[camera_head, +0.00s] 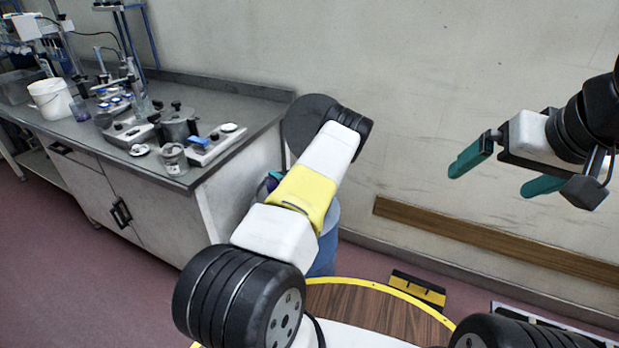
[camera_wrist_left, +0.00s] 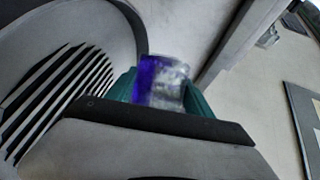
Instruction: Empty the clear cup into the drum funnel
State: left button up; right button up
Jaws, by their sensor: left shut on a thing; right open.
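My left gripper (camera_wrist_left: 160,88) is shut on the clear cup (camera_wrist_left: 172,85), which shows purple contents on one side, between teal fingers in the left wrist view. In the head view my own left arm mostly hides this gripper; a bit of teal and purple shows beside the forearm. The blue drum (camera_head: 328,255) stands behind that arm, mostly hidden. A dark round disc (camera_head: 308,122), perhaps the funnel's lid, rises above it. A grey curved rim with dark slats (camera_wrist_left: 65,95), probably the funnel, lies left of the cup. My right gripper (camera_head: 506,172) is open and empty near the wall.
A grey bench (camera_head: 225,105) at left holds a white bucket (camera_head: 52,99), a small clear container (camera_head: 173,160), a scale (camera_head: 215,145) and other lab items. A wooden rail (camera_head: 480,238) runs along the wall. A yellow-edged brown round surface (camera_head: 372,308) lies in front.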

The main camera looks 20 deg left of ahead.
pick_arm(q)
jog(key=shift+w+d+r+m+y, duration=0.2)
jog(key=shift+d+r+m+y, duration=0.15)
jog(key=shift+r+m+y, duration=0.4)
dwell(1.1)
jog(key=shift+w+d+r+m+t+y+p, duration=0.15)
jog(key=shift+d+r+m+y+p, duration=0.1)
jog(key=shift+m, duration=0.4)
jog(key=shift+w+d+r+m+t+y+p, duration=0.15)
jog(key=shift+d+m, duration=0.1)
jog(key=shift+m, duration=0.35)
dwell(0.7)
jog(key=shift+w+d+r+m+t+y, duration=0.2)
jog(key=shift+d+m+y, duration=0.1)
jog(key=shift+m, duration=0.4)
jog(key=shift+w+d+r+m+t+y, duration=0.1)
jog(key=shift+w+d+m+t+y, duration=0.15)
jog(key=shift+m, duration=0.45)
jog(key=shift+w+d+r+m+t+y, duration=0.2)
jog(key=shift+d+m+t, duration=0.25)
jog(key=shift+m, duration=0.55)
jog(key=shift+w+d+r+m+t+y, duration=0.15)
jog(key=shift+d+m, duration=0.35)
jog(key=shift+m, duration=0.5)
jog(key=shift+f, duration=0.1)
